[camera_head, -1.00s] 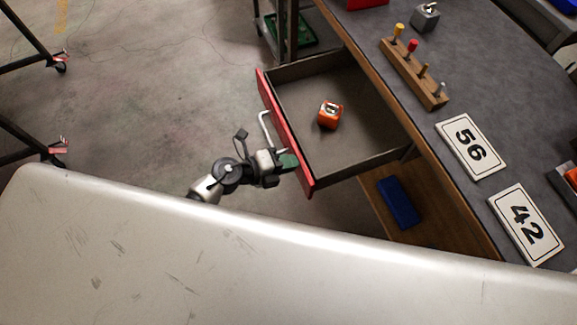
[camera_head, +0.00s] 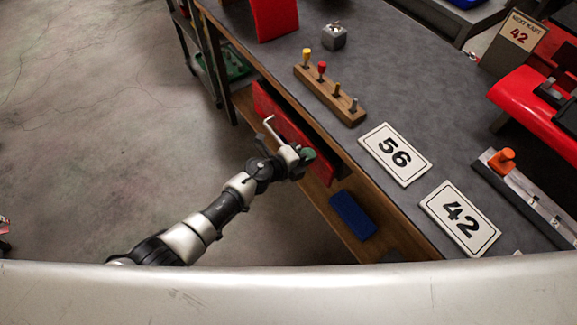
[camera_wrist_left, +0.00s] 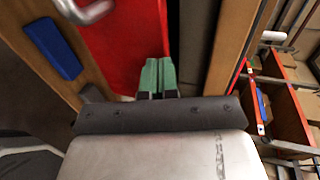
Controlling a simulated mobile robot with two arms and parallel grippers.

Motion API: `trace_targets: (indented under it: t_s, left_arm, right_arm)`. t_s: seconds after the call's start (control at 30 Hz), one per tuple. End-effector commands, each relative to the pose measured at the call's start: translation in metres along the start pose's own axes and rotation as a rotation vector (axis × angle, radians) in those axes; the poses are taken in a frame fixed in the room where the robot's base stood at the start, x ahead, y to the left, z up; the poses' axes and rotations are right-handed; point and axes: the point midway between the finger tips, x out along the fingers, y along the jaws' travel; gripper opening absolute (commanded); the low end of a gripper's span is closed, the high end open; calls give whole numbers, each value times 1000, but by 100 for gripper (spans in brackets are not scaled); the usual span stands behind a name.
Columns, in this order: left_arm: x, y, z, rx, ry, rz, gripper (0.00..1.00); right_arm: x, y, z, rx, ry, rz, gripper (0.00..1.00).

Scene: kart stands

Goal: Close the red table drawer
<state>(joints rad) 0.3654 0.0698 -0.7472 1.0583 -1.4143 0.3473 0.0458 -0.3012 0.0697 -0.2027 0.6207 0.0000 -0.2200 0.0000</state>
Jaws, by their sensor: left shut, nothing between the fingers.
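The red drawer front (camera_head: 290,125) sits under the edge of the grey-topped table, close to its wooden front. The drawer's inside is hidden. Its pale handle (camera_head: 270,128) sticks out from the front. My left gripper (camera_head: 307,154) is shut and empty, with its green fingertips at the red front, right of and below the handle. In the left wrist view the shut green fingers (camera_wrist_left: 158,76) point at the red front (camera_wrist_left: 125,40) and seem to touch it; the handle (camera_wrist_left: 90,10) is at the top left. My right gripper is not in view.
A blue box (camera_head: 352,215) lies on the wooden shelf below. The floor to the left is clear.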

Motion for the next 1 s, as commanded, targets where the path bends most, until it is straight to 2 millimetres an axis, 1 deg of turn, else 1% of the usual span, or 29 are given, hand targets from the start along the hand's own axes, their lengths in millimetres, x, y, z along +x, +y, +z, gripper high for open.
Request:
trace_targets:
  t_s: [0.03, 0.1, 0.2, 0.33, 0.8, 1.0]
  left_arm:
    - [8, -1, 0, 0, 0, 0, 0]
    - [16, -4, 0, -1, 0, 0, 0]
    - [24, -7, 0, 0, 0, 0, 0]
    - [30, -9, 0, 0, 0, 0, 0]
    - [32, -13, 0, 0, 0, -5, 0]
    - [25, -11, 8, 0, -3, -6, 0]
  right_arm:
    - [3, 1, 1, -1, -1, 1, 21]
    - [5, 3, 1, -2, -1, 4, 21]
    - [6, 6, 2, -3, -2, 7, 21]
    - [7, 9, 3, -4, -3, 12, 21]
    - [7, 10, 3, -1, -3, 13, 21]
    - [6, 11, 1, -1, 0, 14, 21]
